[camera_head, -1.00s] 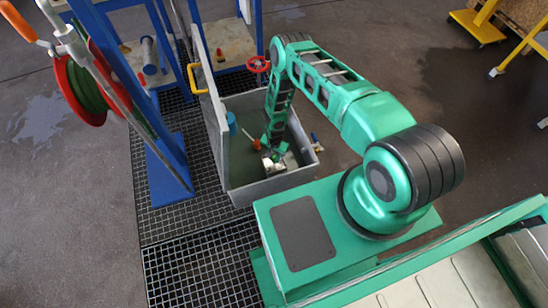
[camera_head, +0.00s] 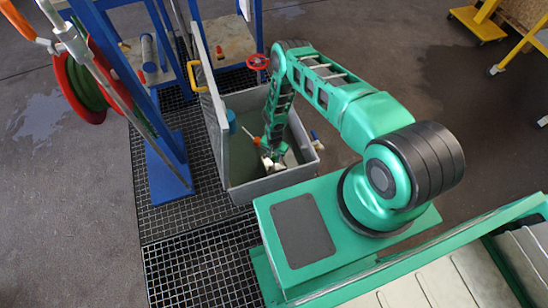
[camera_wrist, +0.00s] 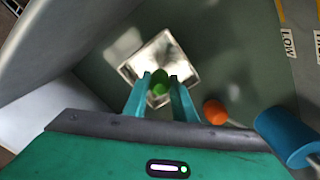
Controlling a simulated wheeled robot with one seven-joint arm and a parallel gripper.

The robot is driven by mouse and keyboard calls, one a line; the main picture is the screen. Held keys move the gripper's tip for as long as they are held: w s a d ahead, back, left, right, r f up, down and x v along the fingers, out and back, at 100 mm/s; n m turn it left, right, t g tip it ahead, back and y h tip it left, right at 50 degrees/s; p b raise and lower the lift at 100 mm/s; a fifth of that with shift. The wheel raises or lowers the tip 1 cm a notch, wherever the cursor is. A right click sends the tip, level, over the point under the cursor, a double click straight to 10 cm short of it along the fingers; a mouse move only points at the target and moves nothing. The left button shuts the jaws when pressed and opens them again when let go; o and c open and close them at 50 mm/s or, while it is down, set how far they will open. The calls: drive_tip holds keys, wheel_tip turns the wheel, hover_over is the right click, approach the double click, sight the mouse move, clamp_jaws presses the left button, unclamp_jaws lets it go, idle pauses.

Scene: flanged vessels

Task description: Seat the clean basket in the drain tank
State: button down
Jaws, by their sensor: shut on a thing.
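My gripper (camera_wrist: 160,92) is shut on a green grip (camera_wrist: 159,76) between its two teal fingers. Behind the grip is a pale, shiny square piece (camera_wrist: 150,55), which looks like the basket; the fingers hide part of it. In the head view the basket (camera_head: 267,163) shows as a small pale shape under my gripper (camera_head: 271,154), inside the grey drain tank (camera_head: 262,188). It looks tilted there. I cannot tell whether it touches the tank floor.
A blue cylinder (camera_wrist: 285,136) and an orange knob (camera_wrist: 214,112) are close on the right in the wrist view. The tank's raised lid (camera_head: 211,105) with a yellow handle stands left. A red handwheel (camera_head: 257,62) is at the back. A blue frame (camera_head: 168,160) stands further left.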

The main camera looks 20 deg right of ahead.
drive_tip(key=c, duration=1.4)
unclamp_jaws()
wheel_tip(320, 180, up, 11)
drive_tip(key=shift+f, duration=0.1)
drive_tip(key=shift+w, duration=0.1)
